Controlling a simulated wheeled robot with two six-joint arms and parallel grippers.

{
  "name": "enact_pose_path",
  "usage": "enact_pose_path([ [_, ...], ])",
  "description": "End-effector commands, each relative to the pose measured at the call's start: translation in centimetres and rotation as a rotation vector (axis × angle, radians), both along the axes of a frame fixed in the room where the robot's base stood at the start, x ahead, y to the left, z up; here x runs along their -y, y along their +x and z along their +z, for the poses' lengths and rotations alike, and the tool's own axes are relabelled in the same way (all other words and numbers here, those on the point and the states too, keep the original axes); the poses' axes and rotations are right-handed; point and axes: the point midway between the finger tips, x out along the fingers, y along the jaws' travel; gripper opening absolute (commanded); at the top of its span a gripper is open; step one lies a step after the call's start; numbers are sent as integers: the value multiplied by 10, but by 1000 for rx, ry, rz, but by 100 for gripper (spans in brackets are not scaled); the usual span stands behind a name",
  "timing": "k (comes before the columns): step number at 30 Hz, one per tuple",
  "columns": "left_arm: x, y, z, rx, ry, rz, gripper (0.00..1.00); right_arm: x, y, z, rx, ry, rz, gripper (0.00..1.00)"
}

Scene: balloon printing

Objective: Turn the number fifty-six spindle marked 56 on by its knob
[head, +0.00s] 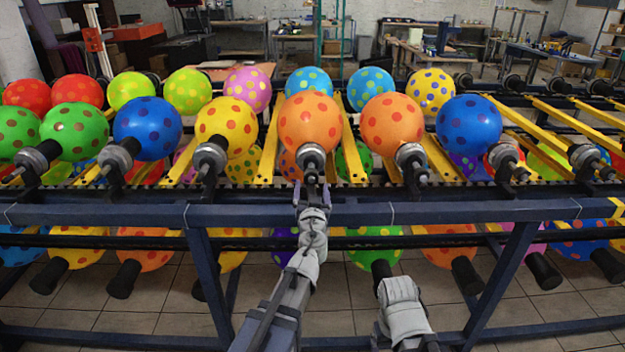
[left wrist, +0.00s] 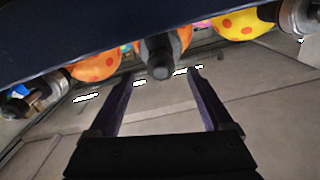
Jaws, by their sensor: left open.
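The spindle straight ahead of my left gripper (head: 311,190) is a grey metal hub (head: 311,154) with a dark knob, bearing an orange balloon (head: 310,120) with darker orange dots. No 56 marking is readable in either view. My left gripper is open, just in front of and below this spindle. In the left wrist view its two dark fingers (left wrist: 160,88) are spread apart. A dark, blunt knob end (left wrist: 161,60) shows centrally between and beyond the fingertips, and I see no contact. My right gripper is not visible; only a grey-white link of that arm shows low in the head view.
A dark blue rail (head: 430,212) runs across the rack in front of the spindles. Similar spindles stand on both sides, with a dotted blue balloon (head: 148,128) to the left and another orange balloon (head: 392,123) to the right. A lower row hangs beneath.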

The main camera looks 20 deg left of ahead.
Motion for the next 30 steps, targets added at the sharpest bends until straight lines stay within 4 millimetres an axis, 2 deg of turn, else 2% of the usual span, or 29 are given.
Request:
enact_pose_path([
  [1,-2,10,0,0,0,1,84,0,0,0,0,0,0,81],
  [10,-15,53,0,-1,0,1,84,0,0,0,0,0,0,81],
  [14,-17,60,0,-1,0,1,84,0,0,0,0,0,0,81],
  [21,-17,59,0,-1,0,1,83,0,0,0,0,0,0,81],
  [30,-17,59,0,-1,0,1,49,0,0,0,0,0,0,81],
])
